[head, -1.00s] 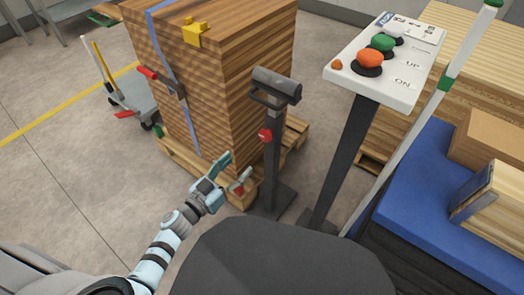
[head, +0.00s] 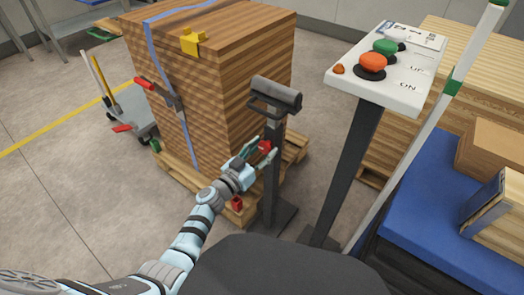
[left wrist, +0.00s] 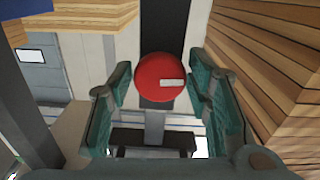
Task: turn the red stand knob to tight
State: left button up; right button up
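The red stand knob (head: 264,146) is on the side of the dark post (head: 272,180) of a roller stand, below its roller head (head: 277,94). In the left wrist view the knob (left wrist: 163,77) is a round red disc with a pale bar mark right of its centre. My left gripper (head: 258,150) is at the knob in the head view. In the left wrist view its teal fingers (left wrist: 158,92) are open, one on each side of the knob, with gaps showing. I cannot tell how deep the knob sits between them. My right gripper does not show.
A strapped wooden stack (head: 200,80) on a pallet (head: 180,178) stands close left of the stand. A control panel (head: 385,72) with green and orange buttons stands to the right. A blue-topped platform (head: 430,190) is at the far right.

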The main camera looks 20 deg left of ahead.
pick_arm(q)
jog(key=c, duration=0.6)
